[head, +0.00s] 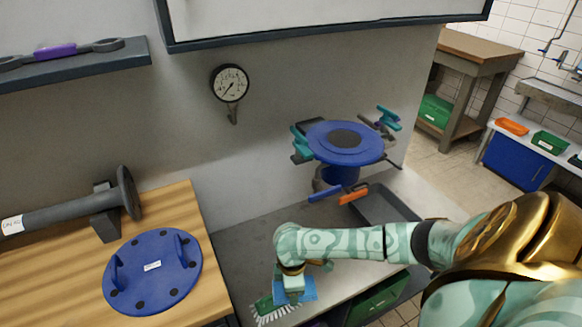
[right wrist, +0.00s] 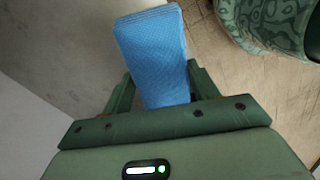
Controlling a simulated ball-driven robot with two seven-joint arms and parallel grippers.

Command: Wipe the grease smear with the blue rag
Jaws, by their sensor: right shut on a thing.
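The blue rag (head: 296,290) is in my right gripper (head: 291,281), low over the front of the grey worktop in the head view. In the right wrist view the rag (right wrist: 152,50) is a folded, textured blue strip. It sticks out from between the two green fingers of my right gripper (right wrist: 155,88), which are shut on it. I cannot tell whether the rag touches the worktop. I cannot make out a grease smear in either view; my arm and hand cover part of the worktop. My left gripper is not in view.
A green brush with white bristles (head: 268,309) is close beside the rag. A grey tray (head: 385,206) and a blue flanged valve (head: 345,143) are behind my right arm. A wooden bench with a blue flange disc (head: 153,270) stands left. A gauge (head: 229,83) hangs on the wall.

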